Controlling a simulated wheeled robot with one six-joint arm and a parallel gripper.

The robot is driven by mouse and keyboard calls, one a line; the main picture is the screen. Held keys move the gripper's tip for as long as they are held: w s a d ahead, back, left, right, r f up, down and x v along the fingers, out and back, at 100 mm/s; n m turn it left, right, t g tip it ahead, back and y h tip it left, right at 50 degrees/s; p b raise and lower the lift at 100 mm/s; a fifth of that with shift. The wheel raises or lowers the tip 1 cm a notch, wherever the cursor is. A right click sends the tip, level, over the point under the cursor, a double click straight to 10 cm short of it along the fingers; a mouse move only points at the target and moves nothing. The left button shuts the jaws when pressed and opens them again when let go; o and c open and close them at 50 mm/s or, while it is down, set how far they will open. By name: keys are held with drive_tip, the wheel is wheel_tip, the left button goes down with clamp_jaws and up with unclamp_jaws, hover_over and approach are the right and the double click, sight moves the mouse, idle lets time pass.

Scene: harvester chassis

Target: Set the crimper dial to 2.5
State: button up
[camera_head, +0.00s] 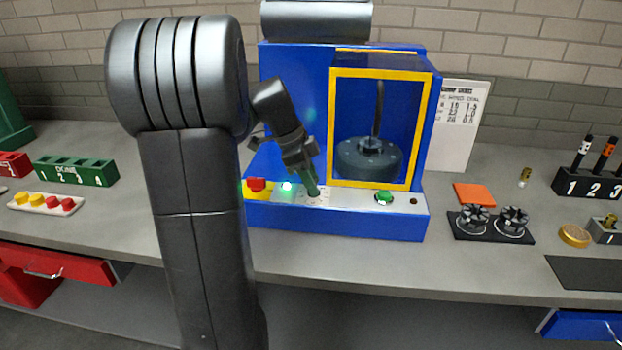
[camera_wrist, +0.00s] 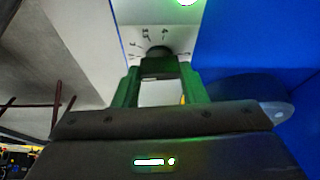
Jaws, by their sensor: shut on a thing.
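The blue crimper (camera_head: 290,110) stands on the bench with a yellow-framed window on its front. Its dial (camera_wrist: 158,52) is a dark knob on a pale panel with printed marks around it; the marks are too small to read surely. My gripper (camera_wrist: 160,72) has green fingers, shut on the dial from the front. In the head view my gripper (camera_head: 312,187) reaches down to the panel and hides most of the dial. The dial's pointer is hidden, so its setting cannot be told.
A red button (camera_head: 257,184) on yellow and a lit green lamp (camera_head: 287,186) sit left of the dial. A green button (camera_head: 384,197) is to the right. A printed chart (camera_head: 461,125) stands behind. Black fixtures (camera_head: 492,224) and an orange plate (camera_head: 474,194) lie right.

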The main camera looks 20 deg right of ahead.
drive_tip(key=o, duration=1)
drive_tip(key=v, duration=1.3)
drive_tip(key=shift+r+p, duration=0.35)
drive_tip(key=shift+r, duration=0.05)
drive_tip(key=shift+a, duration=0.15)
drive_tip(key=x, duration=1.4)
drive_tip(key=shift+b, duration=0.35)
drive_tip(key=shift+w, duration=0.1)
drive_tip(key=shift+r, duration=0.1)
